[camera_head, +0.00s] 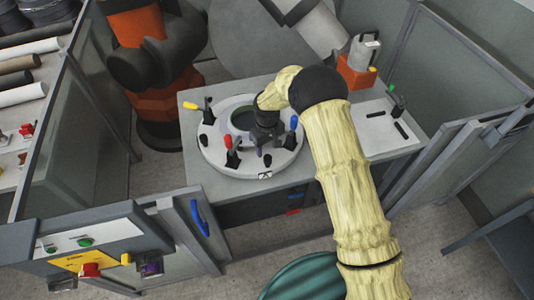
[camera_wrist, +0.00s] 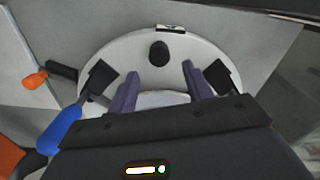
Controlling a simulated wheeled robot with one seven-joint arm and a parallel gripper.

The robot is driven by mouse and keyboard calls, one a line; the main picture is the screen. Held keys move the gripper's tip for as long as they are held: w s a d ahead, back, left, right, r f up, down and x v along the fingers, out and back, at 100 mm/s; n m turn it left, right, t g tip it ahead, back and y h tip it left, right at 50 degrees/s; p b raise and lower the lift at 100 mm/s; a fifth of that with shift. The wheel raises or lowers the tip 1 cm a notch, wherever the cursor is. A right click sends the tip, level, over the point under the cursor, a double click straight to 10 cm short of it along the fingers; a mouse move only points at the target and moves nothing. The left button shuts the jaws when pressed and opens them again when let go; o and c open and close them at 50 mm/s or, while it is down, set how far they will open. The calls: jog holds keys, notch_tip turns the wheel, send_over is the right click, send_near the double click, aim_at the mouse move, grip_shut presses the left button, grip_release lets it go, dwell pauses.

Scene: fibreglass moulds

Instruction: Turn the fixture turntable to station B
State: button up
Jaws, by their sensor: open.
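The fixture turntable is a round white disc (camera_head: 212,158) with a dark round centre, on a grey table. Several black pegs and toggle clamps with coloured handles stand around its rim. A small marked plate (camera_head: 265,176) sits at its near edge and also shows in the wrist view (camera_wrist: 170,29). My gripper (camera_head: 264,153) is over the near right part of the disc, pointing down. In the wrist view its two purple fingers (camera_wrist: 161,78) are open and apart. A black peg (camera_wrist: 158,53) appears beyond and between the fingertips; I cannot tell whether they touch anything. No station letter is readable.
A blue clamp handle (camera_wrist: 60,130) is close beside my gripper. Mesh panels and a grey fence enclose the table. An orange robot (camera_head: 150,60) stands behind left. A control box (camera_head: 90,245) with buttons is at front left. A white plate with slots (camera_head: 385,130) lies right.

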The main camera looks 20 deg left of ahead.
aim_at(267, 156)
notch_tip(267, 156, down, 6)
jog(key=shift+r+p, duration=0.1)
jog(key=shift+p, duration=0.7)
grip_shut()
